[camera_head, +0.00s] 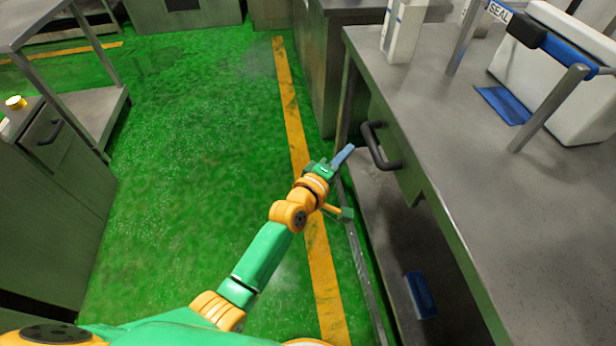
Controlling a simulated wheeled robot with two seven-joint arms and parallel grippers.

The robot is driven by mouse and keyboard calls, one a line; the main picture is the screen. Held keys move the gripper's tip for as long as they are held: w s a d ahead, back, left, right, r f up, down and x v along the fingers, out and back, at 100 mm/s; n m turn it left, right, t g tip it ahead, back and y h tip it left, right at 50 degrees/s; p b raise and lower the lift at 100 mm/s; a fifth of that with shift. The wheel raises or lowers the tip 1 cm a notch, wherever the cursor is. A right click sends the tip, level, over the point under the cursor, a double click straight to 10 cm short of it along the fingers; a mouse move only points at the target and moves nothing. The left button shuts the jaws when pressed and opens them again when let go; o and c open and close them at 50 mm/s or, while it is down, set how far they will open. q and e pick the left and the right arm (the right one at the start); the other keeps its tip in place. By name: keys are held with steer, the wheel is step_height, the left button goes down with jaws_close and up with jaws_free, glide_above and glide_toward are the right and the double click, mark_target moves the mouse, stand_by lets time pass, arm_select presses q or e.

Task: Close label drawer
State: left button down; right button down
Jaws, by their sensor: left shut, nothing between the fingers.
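A drawer (407,184) sits under the top of the grey metal bench on the right, with a dark curved handle (379,147) on its front. The drawer front looks close to the bench edge; I cannot tell whether it is fully in. My left gripper (343,156) is shut and empty, its blue-grey fingertips just left of the handle with a small gap in the picture. My right gripper is not in view.
The bench top (450,150) carries a white sealing machine (560,75) with a blue bar and a white carton (403,30). A lower shelf (385,235) holds a blue item (420,294). A cabinet (45,215) stands left; green floor between is clear.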

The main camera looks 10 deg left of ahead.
arm_select(q)
steer(key=p+v, duration=0.2)
steer(key=v, duration=0.8)
steer(key=s+a+f+m+g+y+p, duration=0.2)
steer(key=s+f+g, duration=0.15)
steer(key=f, duration=0.45)
steer(key=s+a+f+m+g+y+p, duration=0.2)
steer(key=s+a+f+m, duration=0.15)
steer(key=f, duration=0.55)
steer(key=s+a+f+m+g+y+p, duration=0.1)
steer(key=s+a+f+m+g, duration=0.1)
steer(key=s, duration=0.7)
steer(key=s+a+f+m+g+y+p, duration=0.1)
steer(key=s+a+f+m+g, duration=0.2)
steer(key=s+f, duration=0.3)
steer(key=s+a+f+m+g+y+p, duration=0.1)
steer(key=s+a+f+m+g+p, duration=0.1)
steer(key=s, duration=1.1)
step_height(320, 180, down, 2)
steer(key=a+m+g, duration=0.1)
steer(key=a, duration=0.2)
steer(key=shift+f, duration=0.15)
